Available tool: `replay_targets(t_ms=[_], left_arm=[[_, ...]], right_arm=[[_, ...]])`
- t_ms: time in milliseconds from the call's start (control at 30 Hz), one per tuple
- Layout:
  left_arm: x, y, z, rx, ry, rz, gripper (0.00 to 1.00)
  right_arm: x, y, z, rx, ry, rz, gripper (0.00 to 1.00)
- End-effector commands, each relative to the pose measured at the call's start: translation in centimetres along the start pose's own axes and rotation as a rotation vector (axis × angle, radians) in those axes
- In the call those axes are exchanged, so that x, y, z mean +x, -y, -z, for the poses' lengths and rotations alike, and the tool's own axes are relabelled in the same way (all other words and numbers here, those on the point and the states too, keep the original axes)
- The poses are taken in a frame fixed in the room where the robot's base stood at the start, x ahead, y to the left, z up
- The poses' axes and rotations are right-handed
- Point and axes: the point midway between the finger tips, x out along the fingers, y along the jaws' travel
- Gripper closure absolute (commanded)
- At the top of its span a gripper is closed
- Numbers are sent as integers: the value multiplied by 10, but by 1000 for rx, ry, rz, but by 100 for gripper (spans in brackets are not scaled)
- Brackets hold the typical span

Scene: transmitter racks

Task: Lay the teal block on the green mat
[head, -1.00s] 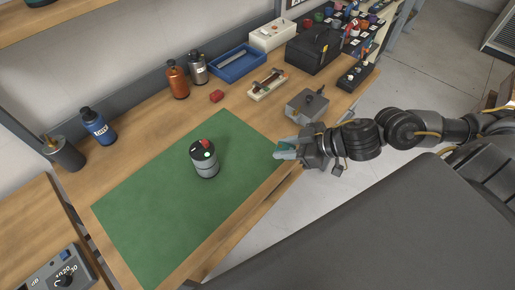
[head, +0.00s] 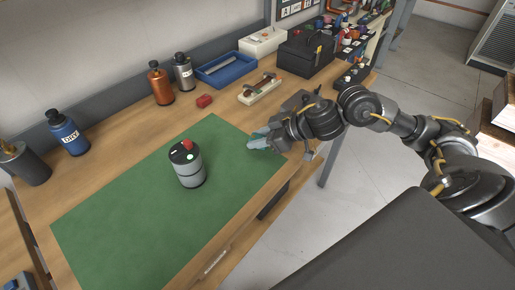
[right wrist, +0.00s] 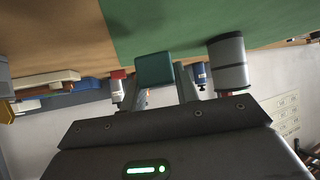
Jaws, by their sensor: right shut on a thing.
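The teal block (right wrist: 155,71) sits between the fingers of my right gripper (right wrist: 156,84) in the right wrist view, and the gripper is shut on it. In the head view my right gripper (head: 258,141) is over the right part of the green mat (head: 115,225), near its edge; the block is hard to make out there among the pale blue fingers. In the right wrist view the mat (right wrist: 190,22) fills the upper part, beyond the block. I cannot tell whether the block touches the mat. My left gripper is not in view.
A grey canister with a red knob (head: 187,165) stands on the mat, left of my right gripper. The mat's front left is clear.

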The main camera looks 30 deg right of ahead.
Motion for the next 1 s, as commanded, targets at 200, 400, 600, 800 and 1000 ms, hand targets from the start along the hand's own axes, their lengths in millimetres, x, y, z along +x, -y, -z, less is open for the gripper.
replay_targets(t_ms=[200,400,600,800,1000], left_arm=[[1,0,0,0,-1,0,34],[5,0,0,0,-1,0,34],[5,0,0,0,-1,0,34],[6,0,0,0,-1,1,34],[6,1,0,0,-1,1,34]], right_arm=[[5,-3,-2,-1,0,0,92],[23,-5,-23,4,3,1,92],[28,-6,-31,-1,0,-1,92],[28,-6,-30,-1,0,0,92],[29,-6,-32,-1,0,0,57]])
